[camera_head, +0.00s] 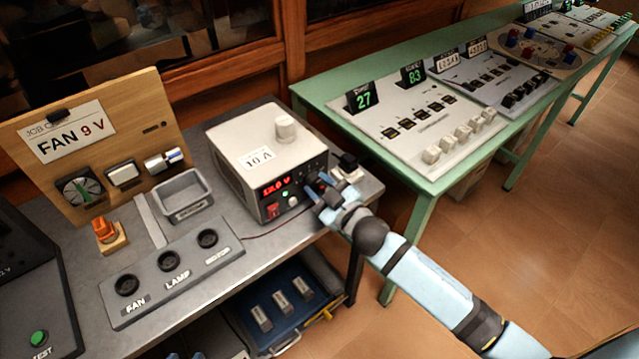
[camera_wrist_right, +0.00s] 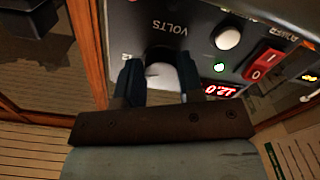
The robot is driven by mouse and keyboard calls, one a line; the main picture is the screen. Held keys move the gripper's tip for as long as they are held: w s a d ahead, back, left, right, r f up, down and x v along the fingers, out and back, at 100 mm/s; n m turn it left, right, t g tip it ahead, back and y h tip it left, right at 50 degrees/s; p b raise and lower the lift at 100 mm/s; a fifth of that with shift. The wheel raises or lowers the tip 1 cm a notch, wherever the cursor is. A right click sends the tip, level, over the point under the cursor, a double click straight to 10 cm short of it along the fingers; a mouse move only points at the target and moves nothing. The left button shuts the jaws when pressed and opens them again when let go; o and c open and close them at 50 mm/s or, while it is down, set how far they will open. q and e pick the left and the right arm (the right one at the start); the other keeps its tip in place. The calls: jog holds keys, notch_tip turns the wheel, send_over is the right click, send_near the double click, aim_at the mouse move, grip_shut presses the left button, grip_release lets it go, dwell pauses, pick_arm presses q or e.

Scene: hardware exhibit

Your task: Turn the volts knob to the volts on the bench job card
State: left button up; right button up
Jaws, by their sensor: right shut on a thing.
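The power supply (camera_head: 262,150) is a grey-white box on the grey bench, with a red display (camera_head: 274,187) that seems to read 12.0 V. The job card (camera_head: 68,132) on the wooden board reads FAN 9 V. My right gripper (camera_head: 318,186) reaches the right side of the supply's front panel. In the right wrist view the two dark blue fingers are shut on the pale volts knob (camera_wrist_right: 162,74), one on each side, under the printed word VOLTS (camera_wrist_right: 170,28). The knob's pointer mark is not clear. My left gripper is not in view.
A red rocker switch (camera_wrist_right: 261,66) and a white round button (camera_wrist_right: 228,37) sit on the panel near my fingers. A socket panel (camera_head: 170,280) marked FAN and LAMP and a grey tray (camera_head: 183,197) stand left. A green table (camera_head: 408,178) with panels stands right.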

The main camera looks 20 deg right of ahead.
jog(key=shift+n+p, duration=0.4)
jog(key=shift+n, duration=1.6)
pick_arm(q)
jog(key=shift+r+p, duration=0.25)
jog(key=shift+p, duration=0.05)
pick_arm(e)
jog(key=shift+n, duration=0.3)
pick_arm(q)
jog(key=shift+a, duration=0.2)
pick_arm(e)
jog(key=o, duration=0.9)
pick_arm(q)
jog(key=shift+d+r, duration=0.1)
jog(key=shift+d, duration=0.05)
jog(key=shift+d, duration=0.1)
pick_arm(e)
jog(key=shift+s+d, duration=0.1)
